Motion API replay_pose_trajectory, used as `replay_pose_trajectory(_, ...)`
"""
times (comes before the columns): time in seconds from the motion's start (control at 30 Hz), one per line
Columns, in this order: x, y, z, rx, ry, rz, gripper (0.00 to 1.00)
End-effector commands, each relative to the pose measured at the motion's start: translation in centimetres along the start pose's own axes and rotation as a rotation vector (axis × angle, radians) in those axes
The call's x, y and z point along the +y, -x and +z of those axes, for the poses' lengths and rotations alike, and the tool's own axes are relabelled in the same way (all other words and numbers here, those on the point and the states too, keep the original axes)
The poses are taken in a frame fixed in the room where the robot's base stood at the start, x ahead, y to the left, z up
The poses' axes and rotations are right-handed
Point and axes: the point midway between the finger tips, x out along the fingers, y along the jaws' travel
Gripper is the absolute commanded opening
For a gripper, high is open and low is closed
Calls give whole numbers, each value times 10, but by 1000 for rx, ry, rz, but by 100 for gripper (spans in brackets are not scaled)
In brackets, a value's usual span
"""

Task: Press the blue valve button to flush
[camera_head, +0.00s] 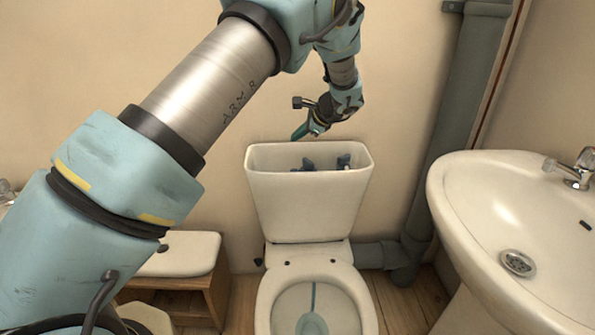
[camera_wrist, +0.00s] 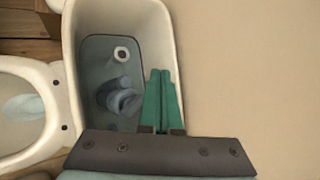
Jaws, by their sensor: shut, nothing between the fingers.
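The white toilet cistern (camera_head: 305,205) stands open, without a lid, against the wall. Inside it, blue-grey valve parts (camera_head: 309,165) show just over the front rim. I cannot tell which surface is the button. My gripper (camera_head: 296,136) is above the cistern's back left rim, apart from the valve parts. Its teal fingers (camera_wrist: 160,72) are shut together and empty, and overlap the cistern's wall-side rim in the wrist view.
The toilet bowl (camera_head: 312,305) is in front of the cistern. A white sink (camera_head: 480,215) stands to the right, with a grey pipe (camera_head: 455,120) behind it. A low wooden stand with a white top (camera_head: 180,254) is at the left. The wall is close behind the cistern.

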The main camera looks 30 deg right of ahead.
Motion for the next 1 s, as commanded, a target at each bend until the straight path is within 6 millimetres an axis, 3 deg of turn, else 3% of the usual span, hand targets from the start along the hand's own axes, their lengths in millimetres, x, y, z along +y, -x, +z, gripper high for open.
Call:
replay_pose_trajectory(0.47,8,-10,-7,0,0,2,0)
replay_pose_trajectory(1.0,42,-57,-41,0,1,2,0)
